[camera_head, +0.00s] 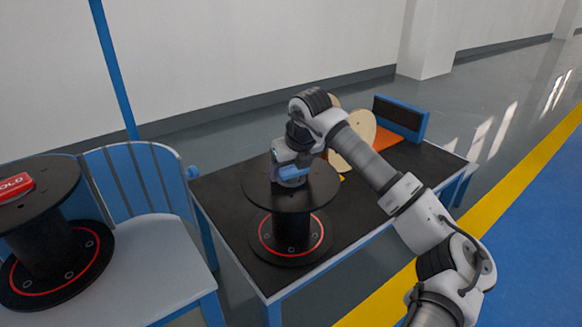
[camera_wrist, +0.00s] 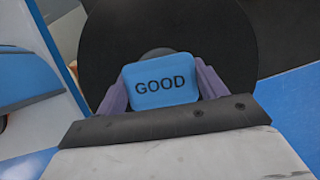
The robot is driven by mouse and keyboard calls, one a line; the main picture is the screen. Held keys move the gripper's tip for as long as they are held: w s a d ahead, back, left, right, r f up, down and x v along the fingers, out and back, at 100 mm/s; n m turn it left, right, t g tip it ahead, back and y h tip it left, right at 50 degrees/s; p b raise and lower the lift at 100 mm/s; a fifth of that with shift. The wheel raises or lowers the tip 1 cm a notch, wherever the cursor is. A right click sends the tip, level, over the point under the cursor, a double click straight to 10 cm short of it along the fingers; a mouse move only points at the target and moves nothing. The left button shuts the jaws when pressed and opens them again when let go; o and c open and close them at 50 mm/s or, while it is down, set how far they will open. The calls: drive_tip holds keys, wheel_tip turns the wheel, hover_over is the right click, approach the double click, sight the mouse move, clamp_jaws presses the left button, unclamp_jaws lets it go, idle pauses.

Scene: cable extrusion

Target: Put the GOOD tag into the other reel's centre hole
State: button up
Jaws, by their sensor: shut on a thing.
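The blue GOOD tag (camera_wrist: 163,82) is between the two purple fingers of my gripper (camera_wrist: 162,88), which is shut on it. The lettering faces the wrist camera. In the head view my gripper (camera_head: 292,180) is over the middle of the top flange of a black reel (camera_head: 262,190) on the dark table. In the wrist view that reel's flange (camera_wrist: 225,45) lies behind the tag. A grey round centre (camera_wrist: 157,53) shows just past the tag's upper edge; the rest is hidden. I cannot tell whether the tag touches the reel.
Another black reel (camera_head: 45,235) stands at the left on a pale seat with a blue slatted back (camera_head: 135,180). A red tag (camera_head: 15,187) lies on its top.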

sight(292, 168)
drive_tip(key=shift+w+r+p, duration=0.1)
drive_tip(key=shift+w+p, duration=0.15)
drive_tip(key=shift+p, duration=0.25)
idle(0.5)
drive_tip(key=shift+s+r, duration=0.15)
drive_tip(key=shift+r, duration=0.05)
idle(0.7)
drive_tip(key=shift+s+f+b, duration=0.15)
drive_tip(key=shift+f+b, duration=0.6)
drive_tip(key=shift+f, duration=0.2)
drive_tip(key=shift+r+p, duration=0.45)
drive_tip(key=shift+r, duration=0.2)
drive_tip(key=shift+w+r, duration=0.2)
idle(0.8)
drive_tip(key=shift+s+f+b, duration=0.15)
drive_tip(key=shift+f+b, duration=0.45)
drive_tip(key=shift+f, duration=0.2)
drive_tip(key=o, duration=0.7)
drive_tip(key=shift+f, duration=0.1)
drive_tip(key=shift+p+v, duration=1.4)
drive_tip(key=shift+v, duration=1.8)
drive_tip(key=shift+p+v, duration=1)
drive_tip(key=shift+v, duration=1.4)
